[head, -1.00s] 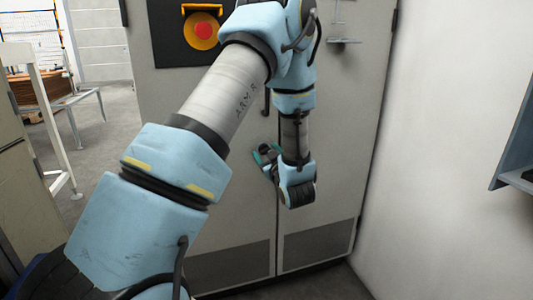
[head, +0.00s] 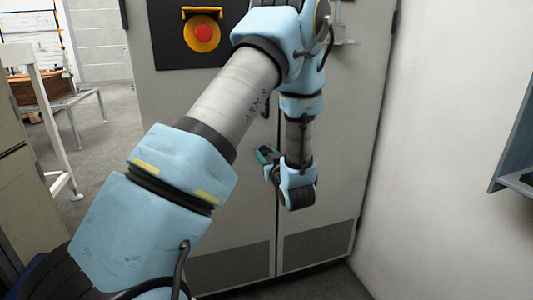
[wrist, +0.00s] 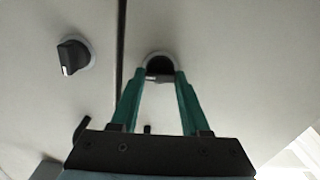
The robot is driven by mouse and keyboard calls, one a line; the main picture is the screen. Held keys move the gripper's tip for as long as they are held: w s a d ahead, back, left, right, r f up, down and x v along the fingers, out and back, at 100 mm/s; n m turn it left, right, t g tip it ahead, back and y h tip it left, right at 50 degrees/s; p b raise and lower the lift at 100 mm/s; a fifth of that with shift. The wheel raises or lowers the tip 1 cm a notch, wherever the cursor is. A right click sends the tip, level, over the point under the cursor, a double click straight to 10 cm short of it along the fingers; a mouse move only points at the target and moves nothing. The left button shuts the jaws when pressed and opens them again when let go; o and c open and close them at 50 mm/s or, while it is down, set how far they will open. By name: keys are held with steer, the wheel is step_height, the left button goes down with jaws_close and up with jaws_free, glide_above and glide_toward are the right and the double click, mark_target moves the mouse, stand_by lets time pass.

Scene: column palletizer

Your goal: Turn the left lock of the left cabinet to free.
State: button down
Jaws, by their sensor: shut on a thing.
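My gripper (head: 266,155) is at the front of the grey cabinet (head: 205,120), near the seam between its two doors. In the wrist view its green fingers (wrist: 160,85) are on either side of a round black lock knob (wrist: 159,66), shut on it. The fingers partly cover this knob, and its mark is not clear. A second black knob (wrist: 74,57) with a white mark sits across the door seam (wrist: 121,60), apart from the gripper. Its mark points down and slightly left in that view. The head view does not show either knob clearly.
A red emergency button (head: 203,33) on a yellow base is on the dark panel above. A dark door handle (head: 267,103) is above my gripper. A white wall (head: 440,130) stands close on the right. A metal-framed table (head: 62,105) is at the left.

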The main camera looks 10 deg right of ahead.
steer(key=shift+m, duration=0.6)
steer(key=shift+c, duration=1.9)
jaws_free()
steer(key=s+d, duration=0.1)
steer(key=s, duration=0.9)
steer(key=shift+s+d, duration=0.2)
steer(key=shift+s, duration=0.15)
